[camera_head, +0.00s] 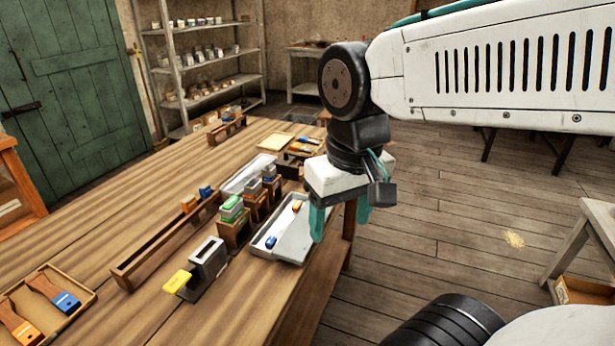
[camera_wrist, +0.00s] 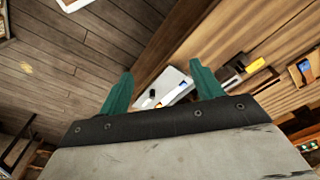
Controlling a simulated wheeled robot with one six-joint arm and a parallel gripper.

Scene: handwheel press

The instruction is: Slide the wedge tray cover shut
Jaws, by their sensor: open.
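A shallow pale grey metal tray (camera_head: 262,251) lies near the table's right edge. Its left part is open and shows a blue piece (camera_head: 271,242) and an orange piece (camera_head: 297,206). A flat pale panel (camera_head: 297,238), which looks like the cover, spans its right part. My gripper (camera_head: 340,215) points down with teal fingers apart and nothing visible between them. It hangs above and right of the tray, and its left finger hides a bit of the tray's right side. In the wrist view the tray (camera_wrist: 172,79) shows beyond and between the fingertips (camera_wrist: 161,68).
Left of the tray stand wooden blocks with green and red tops (camera_head: 232,209), a grey holder (camera_head: 208,260) and a yellow piece (camera_head: 177,281). A long wooden rack (camera_head: 165,243) lies farther left.

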